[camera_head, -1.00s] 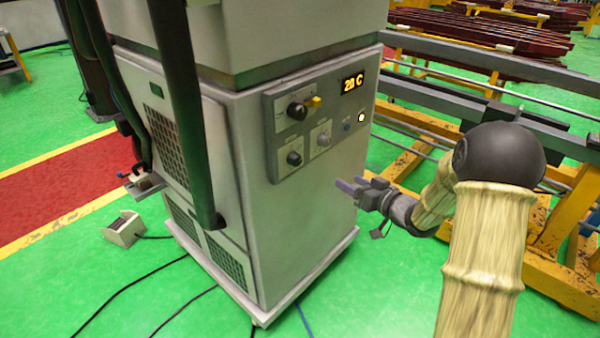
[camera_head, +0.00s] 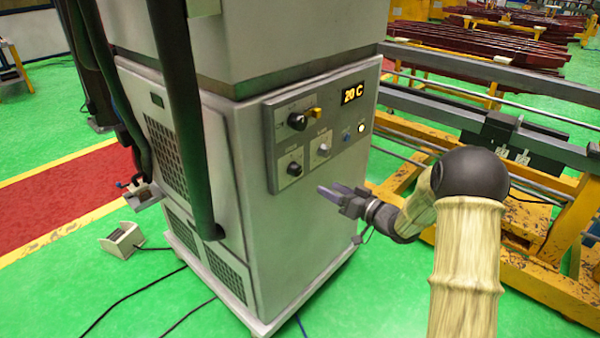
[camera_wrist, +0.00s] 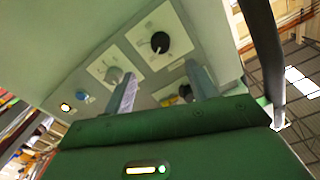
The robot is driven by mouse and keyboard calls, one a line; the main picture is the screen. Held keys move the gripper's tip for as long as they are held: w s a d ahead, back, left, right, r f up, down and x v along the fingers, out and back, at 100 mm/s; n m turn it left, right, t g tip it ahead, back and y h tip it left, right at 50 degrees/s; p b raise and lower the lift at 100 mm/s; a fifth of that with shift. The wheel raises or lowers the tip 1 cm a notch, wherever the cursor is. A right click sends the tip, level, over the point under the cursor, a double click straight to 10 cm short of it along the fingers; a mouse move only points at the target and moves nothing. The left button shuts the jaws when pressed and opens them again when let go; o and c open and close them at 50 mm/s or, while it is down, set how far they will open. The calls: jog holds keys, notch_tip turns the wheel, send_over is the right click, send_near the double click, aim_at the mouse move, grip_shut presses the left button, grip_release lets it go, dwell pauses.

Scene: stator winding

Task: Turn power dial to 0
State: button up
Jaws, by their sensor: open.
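The grey control panel (camera_head: 335,115) on the cabinet carries several dials; their labels are too small to read, so I cannot tell which is the power dial. A black dial with a yellow part (camera_head: 298,121) is at upper left, a black dial (camera_head: 295,169) below it, and a grey dial (camera_head: 324,149) to the right. My gripper (camera_head: 325,191) is open and empty, below the panel and apart from the dials. In the wrist view, the lower black dial (camera_wrist: 160,42) shows beyond my gripper (camera_wrist: 162,70), and the grey dial (camera_wrist: 114,75) lies to the left.
A display (camera_head: 353,93) reads 20 C. A blue button (camera_head: 347,137) and a lit white button (camera_head: 361,128) sit at the panel's right. A dark pole (camera_head: 185,130) stands before the cabinet's left side. Yellow racks (camera_head: 520,240) stand to the right.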

aim_at(299, 172)
jog(key=p+x, duration=0.1)
jog(key=x, duration=1.1)
jog(key=shift+w+a, duration=0.2)
jog(key=shift+c, duration=0.3)
jog(key=c, duration=0.9)
